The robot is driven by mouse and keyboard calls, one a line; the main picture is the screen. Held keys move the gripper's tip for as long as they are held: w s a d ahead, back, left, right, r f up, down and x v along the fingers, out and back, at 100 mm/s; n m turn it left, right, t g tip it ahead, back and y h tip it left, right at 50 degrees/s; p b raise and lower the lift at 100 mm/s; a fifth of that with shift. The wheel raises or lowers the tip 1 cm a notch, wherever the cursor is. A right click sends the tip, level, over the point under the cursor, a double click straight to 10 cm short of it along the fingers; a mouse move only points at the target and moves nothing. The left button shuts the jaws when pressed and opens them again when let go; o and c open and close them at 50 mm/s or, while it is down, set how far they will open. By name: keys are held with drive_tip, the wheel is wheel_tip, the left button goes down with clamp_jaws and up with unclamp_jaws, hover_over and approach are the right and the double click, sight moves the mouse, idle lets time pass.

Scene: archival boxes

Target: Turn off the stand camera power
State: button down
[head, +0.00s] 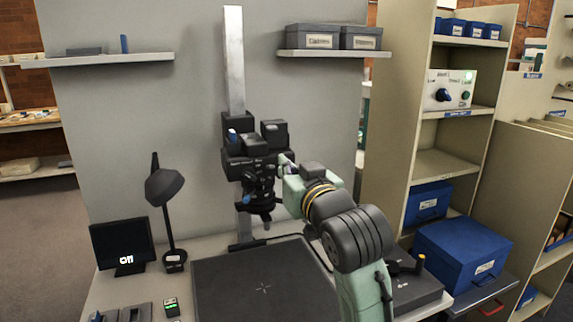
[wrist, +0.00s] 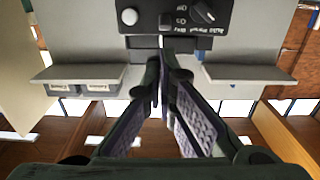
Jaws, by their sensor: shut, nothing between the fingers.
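The black stand camera (head: 252,155) is mounted on a tall metal column (head: 235,62) above a dark baseboard (head: 262,285). My gripper (head: 286,163) is at the camera's right side, its fingers shut and empty. In the wrist view the camera's dark panel (wrist: 185,22) fills the top, with upside-down lettering, a round white button (wrist: 129,17) and a black dial (wrist: 203,12). My closed fingertips, in the wrist view (wrist: 162,62), are at the panel's edge; I cannot tell whether they touch it. A small monitor (head: 122,247) at the left appears to read "Off".
A desk lamp (head: 165,190) stands left of the baseboard. Wall shelves hold grey boxes (head: 312,37). A black device (head: 410,280) lies beside my arm.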

sight(270, 167)
drive_tip(key=p+x, duration=0.1)
drive_tip(key=x, duration=0.6)
drive_tip(key=shift+w+a+p, duration=0.1)
drive_tip(key=shift+w+p, duration=0.25)
drive_tip(key=shift+f, duration=0.15)
drive_tip(key=shift+f+b, duration=0.15)
drive_tip(key=shift+b, duration=0.4)
drive_tip(key=shift+s+t+b, duration=0.1)
drive_tip(key=shift+t+b, duration=0.2)
drive_tip(key=shift+s+f+t+b, duration=0.1)
drive_tip(key=shift+t+b, duration=0.2)
drive_tip(key=shift+b, duration=0.4)
drive_tip(key=f+t+b, duration=0.1)
drive_tip(key=b, duration=0.2)
drive_tip(key=f+t+y+b, duration=0.1)
drive_tip(key=b, duration=0.2)
drive_tip(key=shift+s, duration=0.3)
drive_tip(key=t+b, duration=0.1)
drive_tip(key=b, duration=0.1)
drive_tip(key=t+b, duration=0.1)
drive_tip(key=b, duration=0.1)
drive_tip(key=shift+s+d+r+t+y, duration=0.2)
drive_tip(key=shift+s+d+t+y, duration=0.1)
drive_tip(key=shift+y, duration=0.1)
drive_tip(key=shift+w+a+f, duration=0.1)
